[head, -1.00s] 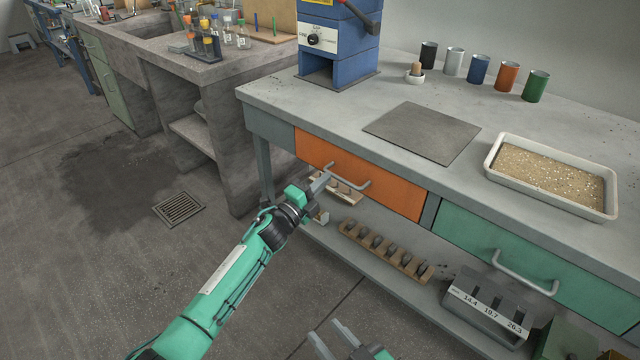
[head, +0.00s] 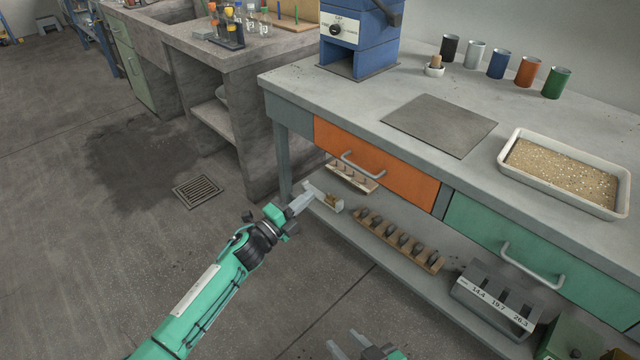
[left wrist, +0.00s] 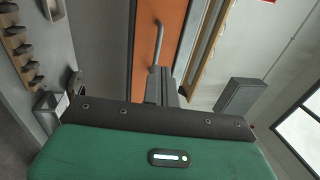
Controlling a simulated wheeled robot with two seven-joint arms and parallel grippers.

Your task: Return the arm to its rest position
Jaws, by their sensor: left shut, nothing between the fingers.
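My left arm, green with a black wrist, comes in from the lower left in the head view. Its gripper (head: 302,203) is shut and empty, in front of the bench's lower shelf. It is apart from the handle (head: 362,168) of the orange drawer (head: 385,168), which looks closed. In the left wrist view the shut fingers (left wrist: 164,84) show beyond the green housing, with the orange drawer front (left wrist: 160,35) and its handle behind them. My right gripper (head: 350,343) is partly in view at the bottom edge, its two fingers apart with nothing seen between them.
The bench top (head: 340,95) holds a blue machine (head: 358,45), a dark plate (head: 440,124), several coloured cups and a sand tray (head: 510,168). A green drawer (head: 530,240) and the lower shelf with wooden racks (head: 400,240) are close by. Open floor (head: 120,260) lies left.

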